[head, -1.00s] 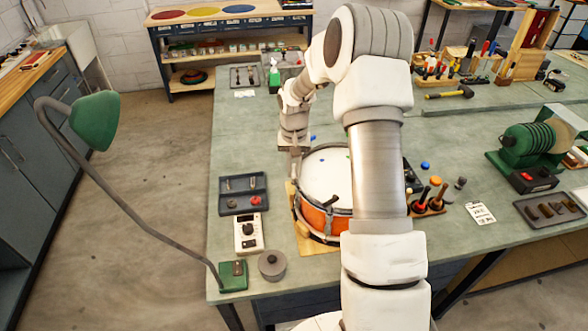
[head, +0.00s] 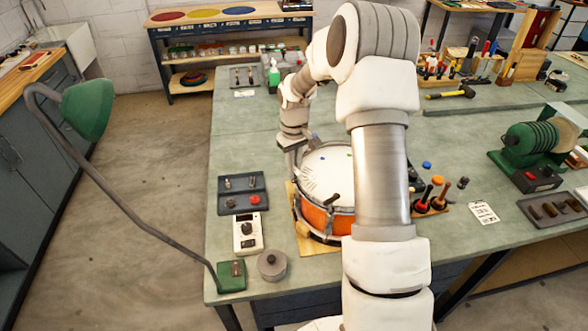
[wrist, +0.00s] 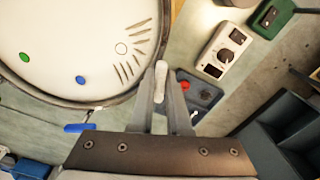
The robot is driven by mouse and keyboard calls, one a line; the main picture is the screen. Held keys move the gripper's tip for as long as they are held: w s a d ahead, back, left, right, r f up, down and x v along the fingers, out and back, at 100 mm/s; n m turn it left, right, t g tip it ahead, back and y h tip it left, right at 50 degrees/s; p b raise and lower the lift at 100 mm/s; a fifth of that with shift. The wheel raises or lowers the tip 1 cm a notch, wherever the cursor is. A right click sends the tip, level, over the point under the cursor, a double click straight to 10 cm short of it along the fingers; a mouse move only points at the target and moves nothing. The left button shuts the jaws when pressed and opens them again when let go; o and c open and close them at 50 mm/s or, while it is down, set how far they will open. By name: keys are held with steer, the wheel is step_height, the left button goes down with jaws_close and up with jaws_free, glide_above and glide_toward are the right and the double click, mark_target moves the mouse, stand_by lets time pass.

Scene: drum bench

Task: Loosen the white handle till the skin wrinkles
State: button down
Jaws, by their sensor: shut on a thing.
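The drum has an orange shell (head: 314,216) and a pale skin (head: 325,165). In the wrist view, the skin (wrist: 60,40) carries green and blue dots. Several short dark wrinkle lines (wrist: 130,62) and a small ring mark lie on the skin near my gripper. My gripper (wrist: 160,88) is shut on the white handle (wrist: 160,80), just outside the drum rim. In the head view, my gripper (head: 294,160) is at the drum's left edge, and the handle cannot be made out there. A blue handle (wrist: 80,128) sits farther along the rim.
A dark tray (head: 228,204) with small parts and a red knob, a white meter box (head: 247,241) and a round grey pot (head: 272,264) stand left of the drum. A green lamp (head: 88,108) arches at the bench's left edge. Bare bench lies behind the tray.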

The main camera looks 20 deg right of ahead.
steer(key=shift+n, duration=1.4)
steer(key=c, duration=0.9)
jaws_free()
step_height(320, 180, up, 18)
steer(key=shift+f+b, duration=0.25)
steer(key=shift+b, duration=0.5)
